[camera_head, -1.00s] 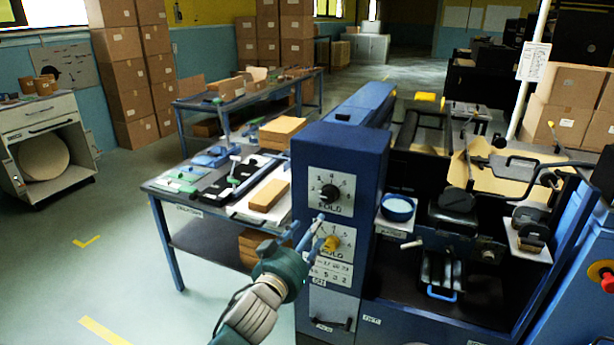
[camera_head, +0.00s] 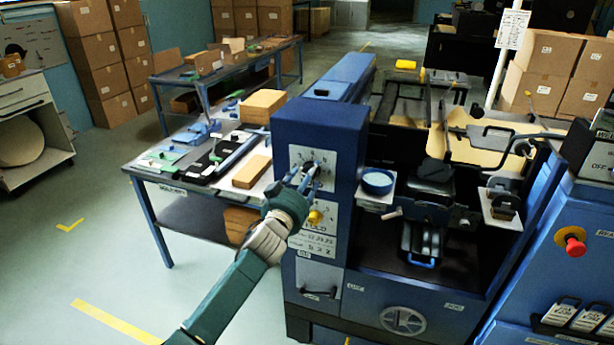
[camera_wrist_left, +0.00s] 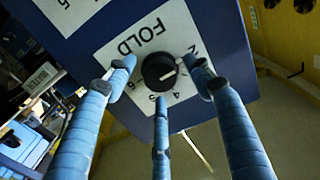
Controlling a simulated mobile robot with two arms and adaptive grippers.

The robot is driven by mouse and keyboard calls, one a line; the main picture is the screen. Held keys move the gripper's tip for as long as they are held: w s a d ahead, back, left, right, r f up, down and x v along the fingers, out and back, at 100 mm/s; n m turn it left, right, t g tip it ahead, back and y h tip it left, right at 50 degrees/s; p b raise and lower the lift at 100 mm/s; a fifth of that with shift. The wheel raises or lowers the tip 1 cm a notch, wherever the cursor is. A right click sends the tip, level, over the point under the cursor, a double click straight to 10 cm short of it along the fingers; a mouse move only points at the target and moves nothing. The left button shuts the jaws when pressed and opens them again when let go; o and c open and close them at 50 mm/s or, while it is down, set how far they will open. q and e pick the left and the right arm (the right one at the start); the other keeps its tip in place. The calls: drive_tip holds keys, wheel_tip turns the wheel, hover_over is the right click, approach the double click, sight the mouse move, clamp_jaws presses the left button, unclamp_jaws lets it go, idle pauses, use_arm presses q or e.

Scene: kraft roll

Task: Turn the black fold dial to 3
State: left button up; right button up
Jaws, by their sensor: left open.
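The black fold dial (camera_wrist_left: 159,72) sits on a white plate (camera_wrist_left: 150,45) marked FOLD, with numbers around it. My left gripper (camera_head: 303,179) is at the upper plate on the blue machine column (camera_head: 322,120). Its three blue fingers are open and spread around the dial; I cannot tell whether they touch it. In the head view the fingers mostly cover the dial. My right gripper is not in view.
A yellow knob (camera_head: 316,216) sits just below the dial plate. A blue bowl (camera_head: 378,180) stands on a small shelf right of the column. A table (camera_head: 150,172) with kraft stacks and tools stands to the left. A red button (camera_head: 571,245) is at far right.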

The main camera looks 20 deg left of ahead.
use_arm(q)
drive_tip(key=c, duration=1.2)
drive_tip(key=shift+m, duration=4.3)
drive_tip(key=shift+f, duration=0.1)
